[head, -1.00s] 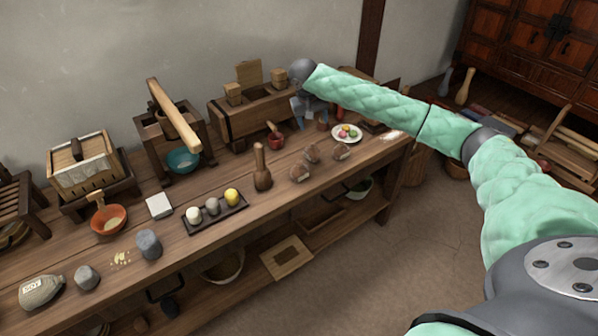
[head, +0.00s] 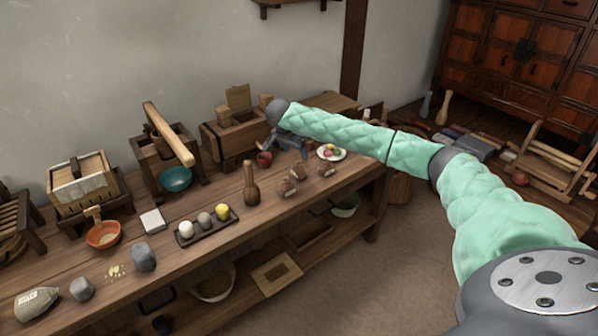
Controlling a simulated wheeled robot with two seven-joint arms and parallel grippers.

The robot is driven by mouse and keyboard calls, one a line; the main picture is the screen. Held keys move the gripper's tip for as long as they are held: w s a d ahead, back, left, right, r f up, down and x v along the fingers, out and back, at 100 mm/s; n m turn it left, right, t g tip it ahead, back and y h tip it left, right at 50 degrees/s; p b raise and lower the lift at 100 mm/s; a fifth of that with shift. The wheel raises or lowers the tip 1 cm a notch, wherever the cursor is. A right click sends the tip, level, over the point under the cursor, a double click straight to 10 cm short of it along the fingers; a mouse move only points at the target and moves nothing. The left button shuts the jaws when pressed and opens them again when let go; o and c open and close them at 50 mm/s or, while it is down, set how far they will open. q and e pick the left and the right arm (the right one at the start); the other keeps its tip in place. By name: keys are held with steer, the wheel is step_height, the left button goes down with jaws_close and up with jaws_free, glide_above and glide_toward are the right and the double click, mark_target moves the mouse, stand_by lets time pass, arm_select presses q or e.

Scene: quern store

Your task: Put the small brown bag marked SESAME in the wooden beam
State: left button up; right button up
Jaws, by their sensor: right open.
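Several small brown bags lie in a group on the bench right of centre, one in front (head: 287,188), one behind it (head: 298,171) and one to the right (head: 327,170). Their labels are too small to read, so I cannot tell which says SESAME. The wooden beam (head: 228,143), a heavy hollowed block with small wooden blocks on top, stands at the back of the bench. My right gripper (head: 284,143) is open beside the beam's right end, behind the bags and apart from them. My left gripper is out of view.
A red cup (head: 264,160) stands just below my right gripper, and a plate of coloured pieces (head: 331,152) to its right. A wooden bottle-shaped pestle (head: 251,186) stands left of the bags. A dark tray (head: 207,226) holds three round things. A pale bag (head: 37,303) lies far left.

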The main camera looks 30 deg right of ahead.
mark_target(299, 162)
steer(key=shift+x, duration=0.9)
steer(key=p+x, duration=0.1)
steer(key=x, duration=0.3)
steer(key=shift+w+d, duration=0.1)
steer(key=shift+w+d+f, duration=0.1)
steer(key=shift+f, duration=0.25)
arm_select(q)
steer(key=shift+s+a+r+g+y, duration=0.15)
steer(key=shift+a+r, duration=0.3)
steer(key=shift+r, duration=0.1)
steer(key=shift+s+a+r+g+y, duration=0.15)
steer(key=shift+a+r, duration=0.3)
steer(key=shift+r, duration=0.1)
arm_select(e)
jaws_close()
